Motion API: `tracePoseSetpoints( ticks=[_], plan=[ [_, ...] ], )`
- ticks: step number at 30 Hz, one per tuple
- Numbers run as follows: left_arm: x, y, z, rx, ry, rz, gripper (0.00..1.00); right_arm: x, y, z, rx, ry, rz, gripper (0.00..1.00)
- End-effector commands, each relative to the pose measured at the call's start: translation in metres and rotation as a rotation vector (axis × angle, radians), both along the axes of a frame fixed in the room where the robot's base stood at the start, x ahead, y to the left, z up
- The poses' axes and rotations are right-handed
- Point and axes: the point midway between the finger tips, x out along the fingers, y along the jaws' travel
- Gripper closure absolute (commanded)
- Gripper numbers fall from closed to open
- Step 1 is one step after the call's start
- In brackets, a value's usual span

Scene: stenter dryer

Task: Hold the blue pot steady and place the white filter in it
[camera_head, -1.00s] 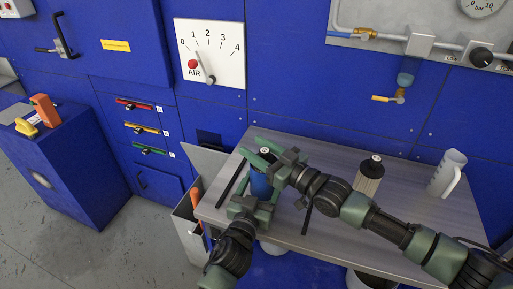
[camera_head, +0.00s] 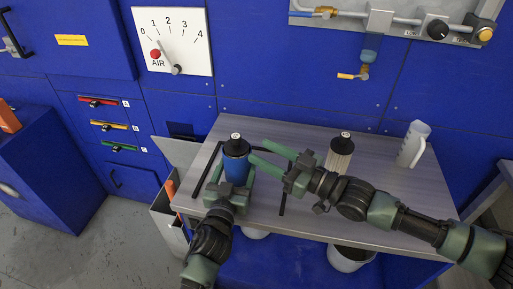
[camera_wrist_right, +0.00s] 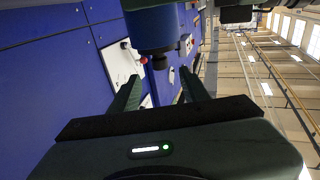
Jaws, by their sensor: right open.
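The blue pot (camera_head: 237,168) stands upright near the table's left end, a black cap with a pale top on it. My left gripper (camera_head: 230,187) has its fingers on either side of the pot's lower body, seemingly shut on it. My right gripper (camera_head: 258,158) is open and empty, just right of the pot, fingers pointing left towards it. In the right wrist view the pot (camera_wrist_right: 151,28) hangs in at the top, beyond the open fingers. A pale cylinder with a black cap (camera_head: 340,155) stands behind my right arm.
A white jug (camera_head: 413,145) stands at the right of the grey table (camera_head: 310,222). A dark bar (camera_head: 207,170) lies left of the pot; another dark bar (camera_head: 284,197) is beside my right gripper. A blue panelled wall (camera_head: 270,70) rises behind. Buckets stand below.

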Motion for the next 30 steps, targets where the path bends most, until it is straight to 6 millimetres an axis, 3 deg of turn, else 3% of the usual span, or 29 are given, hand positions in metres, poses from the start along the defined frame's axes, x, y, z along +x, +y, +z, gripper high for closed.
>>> tracePoseSetpoints(
  ticks=[10,11,13,23,30],
  plan=[
    [0.000,0.000,0.000,0.000,0.001,0.000,0.76,0.000,0.000,0.000,0.000,0.000,0.000,0.54],
    [0.000,0.000,0.000,0.000,0.001,0.000,0.21,0.000,0.000,0.000,0.000,0.000,0.000,0.54],
    [0.000,0.000,0.000,0.000,0.001,0.000,0.03,0.000,0.000,0.000,0.000,0.000,0.000,0.54],
    [-0.001,0.000,0.000,0.000,0.000,0.000,0.03,0.000,0.000,0.000,0.000,0.000,0.000,0.54],
    [-0.031,0.009,-0.002,0.000,0.003,0.000,0.03,0.000,0.000,0.000,0.000,0.000,0.000,0.54]
  ],
)
